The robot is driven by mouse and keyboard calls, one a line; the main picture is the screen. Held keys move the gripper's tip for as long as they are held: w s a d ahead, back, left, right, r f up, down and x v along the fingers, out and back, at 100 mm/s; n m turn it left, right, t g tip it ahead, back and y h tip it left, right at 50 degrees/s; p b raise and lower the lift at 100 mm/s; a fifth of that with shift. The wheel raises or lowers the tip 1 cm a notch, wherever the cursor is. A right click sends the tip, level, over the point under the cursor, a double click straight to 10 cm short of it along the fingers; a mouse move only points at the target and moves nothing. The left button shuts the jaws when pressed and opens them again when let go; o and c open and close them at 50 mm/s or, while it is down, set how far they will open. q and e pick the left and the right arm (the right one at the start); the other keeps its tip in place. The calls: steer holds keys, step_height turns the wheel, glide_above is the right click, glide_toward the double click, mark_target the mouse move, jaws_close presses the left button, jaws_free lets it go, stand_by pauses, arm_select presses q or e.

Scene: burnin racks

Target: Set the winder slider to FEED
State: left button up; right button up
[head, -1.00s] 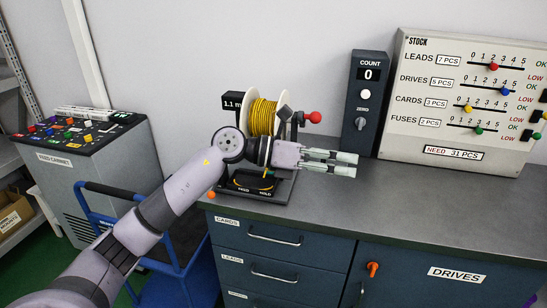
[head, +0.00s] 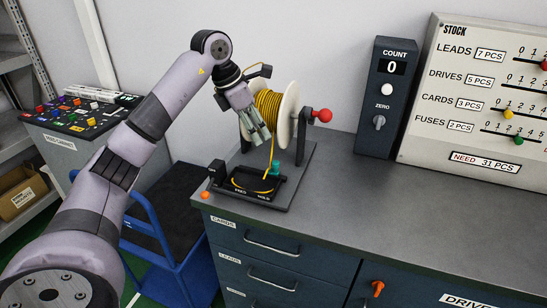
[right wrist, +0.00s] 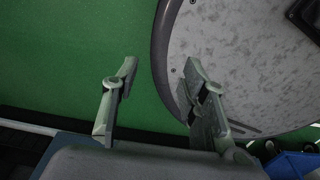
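The winder stands on the grey counter, with a white spool (head: 288,112) of yellow cable and a red-knobbed crank (head: 321,115). Its black base tray (head: 285,190) carries FEED lettering at left and HOLD lettering at right. A teal slider knob (head: 274,169) stands towards the HOLD side, behind the lettering. My left gripper (head: 259,141) points down in front of the spool, above the tray and apart from the knob. Its fingers lie close together in this view, so their opening is unclear. My right gripper (right wrist: 160,68) is open and empty in the right wrist view.
A COUNT box (head: 387,100) reading 0 and a STOCK panel (head: 420,140) stand at the right. An orange button (head: 205,195) sits by the tray's left corner. A blue cart (head: 170,250) is left of the drawers. The counter right of the winder is clear.

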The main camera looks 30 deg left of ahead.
arm_select(q)
glide_toward(275, 162)
steer(key=p+x, duration=0.1)
steer(key=x, duration=0.6)
steer(key=shift+w+d+f, duration=0.1)
steer(key=shift+w+f, duration=0.05)
steer(key=shift+f, duration=0.2)
steer(key=shift+w+f+p, duration=0.15)
steer(key=shift+f+p, duration=0.15)
steer(key=shift+f, duration=0.1)
jaws_close()
arm_select(e)
steer(key=shift+w+r, duration=0.85)
steer(key=shift+w, duration=0.1)
